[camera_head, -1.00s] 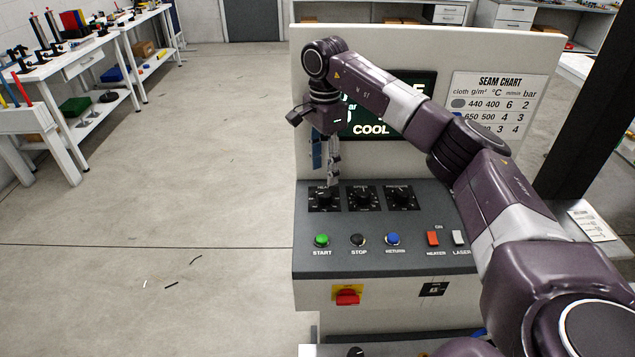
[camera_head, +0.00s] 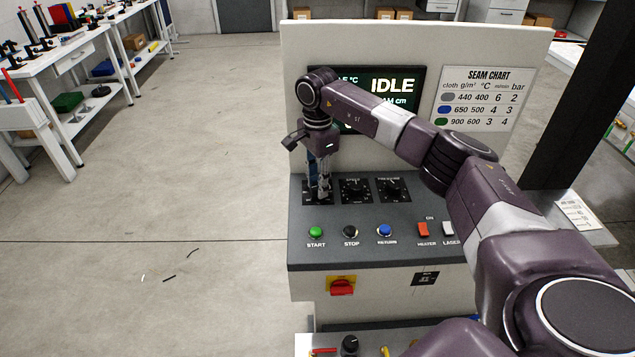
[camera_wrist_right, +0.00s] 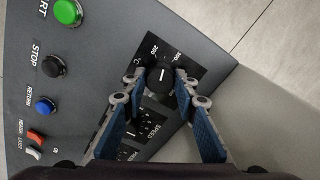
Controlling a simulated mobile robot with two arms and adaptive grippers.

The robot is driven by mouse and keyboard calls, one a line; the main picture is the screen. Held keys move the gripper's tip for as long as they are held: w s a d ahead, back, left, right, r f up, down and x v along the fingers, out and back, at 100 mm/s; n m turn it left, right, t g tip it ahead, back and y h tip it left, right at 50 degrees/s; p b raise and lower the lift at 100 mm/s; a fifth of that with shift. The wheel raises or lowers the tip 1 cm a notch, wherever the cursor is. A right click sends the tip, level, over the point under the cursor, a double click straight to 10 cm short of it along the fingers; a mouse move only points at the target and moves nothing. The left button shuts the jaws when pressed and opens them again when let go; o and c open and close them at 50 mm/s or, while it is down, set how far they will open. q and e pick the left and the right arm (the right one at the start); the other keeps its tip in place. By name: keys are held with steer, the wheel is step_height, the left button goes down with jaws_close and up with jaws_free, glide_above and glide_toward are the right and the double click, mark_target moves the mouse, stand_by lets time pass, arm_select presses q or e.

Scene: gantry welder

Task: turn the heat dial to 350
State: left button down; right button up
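The heat dial (camera_wrist_right: 161,77) is a round black knob with a white pointer line, on a black plate marked °C with 200 legible. It is the leftmost of three dials on the grey sloped panel (camera_head: 440,238). My right gripper (camera_head: 319,198) is pointed down at this dial and mostly hides it in the head view. In the right wrist view my right gripper (camera_wrist_right: 160,78) is open, with one fingertip on each side of the knob. I cannot tell whether the fingertips touch it. The exact dial setting is not readable. My left gripper is not in view.
The speed dial (camera_head: 356,189) and a third dial (camera_head: 392,188) sit close to the right. Below are the start (camera_head: 316,232), stop (camera_head: 351,231) and return (camera_head: 385,231) buttons. The screen (camera_head: 400,88) reads IDLE, partly covered by my arm; a seam chart (camera_head: 487,97) is beside it.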

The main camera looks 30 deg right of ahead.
steer(key=c, duration=0.5)
steer(key=shift+m, duration=0.3)
steer(key=m, duration=0.4)
steer(key=shift+m, duration=0.3)
steer(key=m, duration=0.5)
steer(key=shift+r, duration=0.1)
steer(key=shift+w+m, duration=0.1)
steer(key=shift+m, duration=0.2)
steer(key=o, duration=1.2)
steer(key=shift+c, duration=0.2)
step_height(320, 180, up, 12)
